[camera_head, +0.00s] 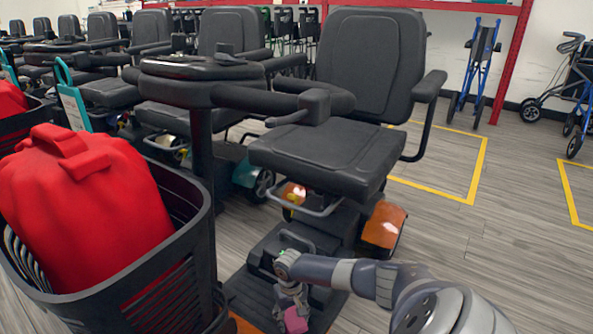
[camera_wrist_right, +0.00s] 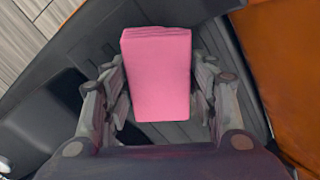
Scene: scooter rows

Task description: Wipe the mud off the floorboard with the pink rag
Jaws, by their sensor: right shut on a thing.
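The pink rag (camera_head: 296,320) is a folded block between the fingers of my right gripper (camera_head: 291,303). My right gripper is shut on it and points down over the scooter's dark floorboard (camera_head: 252,297). In the right wrist view the rag (camera_wrist_right: 157,75) stands out between both fingers, with the ribbed floorboard (camera_wrist_right: 218,55) behind it. I cannot tell whether the rag touches the board. A very dark patch (camera_wrist_right: 68,92) shows left of the fingers; I cannot tell whether it is mud or shadow. My left gripper is not in view.
The scooter's seat (camera_head: 325,155) and tiller (camera_head: 201,150) stand close above the floorboard. A basket (camera_head: 190,270) holding a red bag (camera_head: 85,205) fills the left front. Orange bodywork (camera_head: 384,225) lies beside the board. Grey floor is open at right.

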